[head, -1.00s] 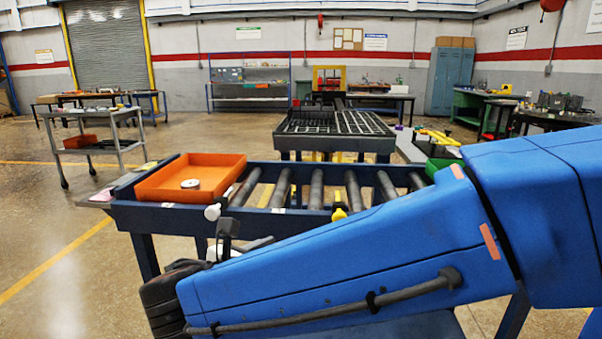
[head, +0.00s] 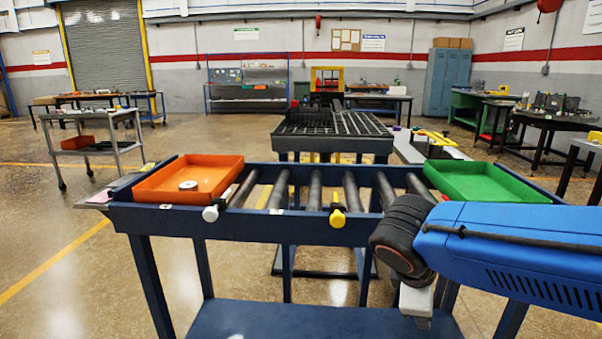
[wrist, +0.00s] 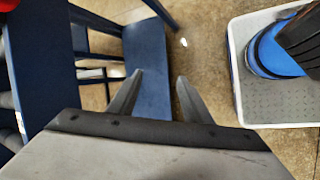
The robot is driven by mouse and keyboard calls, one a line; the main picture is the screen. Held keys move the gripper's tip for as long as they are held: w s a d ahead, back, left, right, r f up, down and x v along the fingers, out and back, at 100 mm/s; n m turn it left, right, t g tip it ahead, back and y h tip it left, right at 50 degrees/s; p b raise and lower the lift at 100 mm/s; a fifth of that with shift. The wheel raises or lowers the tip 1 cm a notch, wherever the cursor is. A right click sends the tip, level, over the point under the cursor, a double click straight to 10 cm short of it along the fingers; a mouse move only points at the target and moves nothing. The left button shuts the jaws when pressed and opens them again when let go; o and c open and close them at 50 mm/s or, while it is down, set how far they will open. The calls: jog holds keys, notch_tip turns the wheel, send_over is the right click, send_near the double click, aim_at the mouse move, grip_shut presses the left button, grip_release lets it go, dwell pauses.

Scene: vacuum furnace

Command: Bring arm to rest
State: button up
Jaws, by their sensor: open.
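My gripper (wrist: 153,82) is open and empty in the wrist view. Its two grey fingers stand apart, pointing down past the blue roller stand toward its lower shelf and the floor. In the head view my blue arm comes in from the right, in front of the stand's right end. Its dark wrist joint is near the green tray, and the gripper's fingers are not clearly visible there.
The roller stand (head: 240,222) holds an orange tray (head: 215,183) with a small round metal part (head: 188,185) at left, and a green tray (head: 487,182) at right. Its lower shelf (head: 300,318) is bare. A dark grid-topped table (head: 332,144) stands behind.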

jog(key=s+d+f+m+y, duration=0.1)
jog(key=s+d+m+y, duration=0.1)
jog(key=s+m, duration=0.2)
jog(key=s+d+f+m+t+y, duration=0.1)
jog(key=s+m, duration=0.3)
jog(key=m, duration=0.5)
jog(key=shift+s+d+f+y, duration=0.25)
jog(key=shift+d+f+y, duration=0.25)
jog(key=shift+d+y, duration=0.25)
dwell(1.0)
